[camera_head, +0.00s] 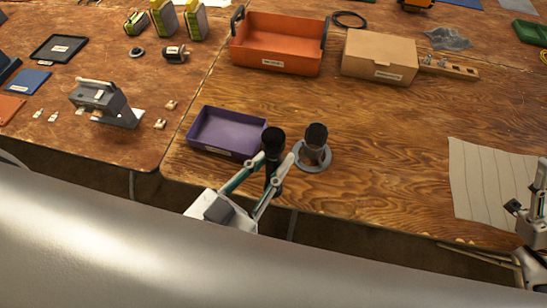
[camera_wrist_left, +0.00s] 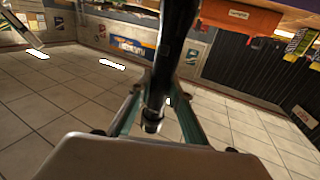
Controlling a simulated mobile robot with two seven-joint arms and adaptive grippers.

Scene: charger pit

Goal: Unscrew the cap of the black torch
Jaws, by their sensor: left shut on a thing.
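The black torch (camera_head: 272,142) stands about upright in my left gripper (camera_head: 277,158), with its wide dark end up, near the front edge of the wooden table. The gripper's two teal-sided fingers are shut on the torch's body. In the left wrist view the torch (camera_wrist_left: 174,50) runs as a dark tube between the fingers, its narrow end low. I cannot tell where the cap meets the body. My right gripper (camera_head: 530,205) shows only in part at the right edge, apart from the torch; its jaw opening is unclear.
A dark cylinder (camera_head: 316,137) stands in a grey round base (camera_head: 325,163) just right of the torch. A purple tray (camera_head: 192,134) is close on the left. An orange bin (camera_head: 275,30) and a cardboard box (camera_head: 378,48) stand behind. A pale ribbed sheet (camera_head: 485,185) lies right.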

